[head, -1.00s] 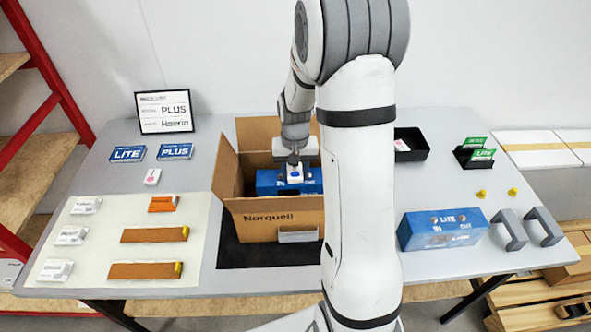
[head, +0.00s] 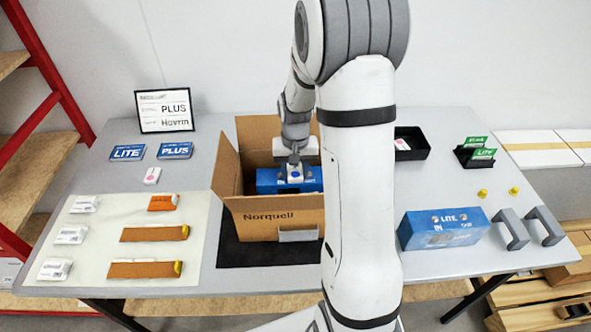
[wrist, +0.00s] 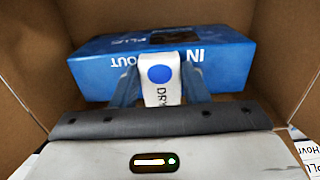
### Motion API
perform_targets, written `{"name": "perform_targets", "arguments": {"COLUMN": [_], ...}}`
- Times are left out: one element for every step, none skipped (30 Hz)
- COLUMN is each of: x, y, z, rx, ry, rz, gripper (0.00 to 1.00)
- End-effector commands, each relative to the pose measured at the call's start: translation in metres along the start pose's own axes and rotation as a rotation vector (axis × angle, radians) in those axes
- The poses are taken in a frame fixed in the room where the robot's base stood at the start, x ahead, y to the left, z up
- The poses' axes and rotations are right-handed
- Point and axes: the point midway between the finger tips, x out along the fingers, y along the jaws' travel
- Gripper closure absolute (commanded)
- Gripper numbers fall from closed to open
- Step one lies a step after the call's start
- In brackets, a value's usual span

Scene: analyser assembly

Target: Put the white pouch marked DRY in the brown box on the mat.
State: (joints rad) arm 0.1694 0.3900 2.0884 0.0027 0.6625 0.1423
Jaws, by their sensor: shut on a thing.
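The white pouch marked DRY, with a blue dot, shows in the wrist view (wrist: 160,78) and small in the head view (head: 296,174). My gripper (wrist: 160,88) is shut on it, a finger on each side; it also shows in the head view (head: 295,170). Both are inside the open brown box (head: 262,226), which stands on the black mat (head: 250,256). A blue PLUS unit (wrist: 95,75) lies in the box, right by the pouch. I cannot tell whether the pouch touches it. My arm hides the box's right side in the head view.
A blue LITE unit (head: 440,230) and grey handle-shaped parts (head: 510,230) lie at right. A black tray (head: 412,152) stands behind my arm. At left, a pale mat (head: 95,220) holds white pouches and orange-brown pieces. The box flaps stand open around my gripper.

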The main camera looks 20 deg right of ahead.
Motion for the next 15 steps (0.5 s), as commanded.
{"name": "perform_targets", "arguments": {"x": [0.0001,0.0001,0.0001,0.0001,0.0001,0.0001,0.0001,0.0001,0.0001,0.0001,0.0001,0.0,0.0,0.0,0.0], "y": [0.0001,0.0001,0.0002,0.0002,0.0002,0.0002,0.0002,0.0003,0.0003,0.0003,0.0003,0.0003,0.0003,0.0003,0.0004], "z": [0.0,0.0,0.0,0.0,0.0,0.0,0.0,0.0,0.0,0.0,0.0,0.0,0.0,0.0,0.0], "rx": [0.0,0.0,0.0,0.0,0.0,0.0,0.0,0.0,0.0,0.0,0.001,0.001,0.001,0.001,0.001], "ry": [0.0,0.0,0.0,0.0,0.0,0.0,0.0,0.0,0.0,0.0,0.0,0.0,0.0,0.0,0.0], "rz": [0.0,0.0,0.0,0.0,0.0,0.0,0.0,0.0,0.0,0.0,0.0,0.0,0.0,0.0,0.0], "gripper": [0.81,0.81,0.57,0.54,0.52,0.49,0.46,0.44,0.4,0.38,0.35,0.34,0.34,0.34,0.34]}}
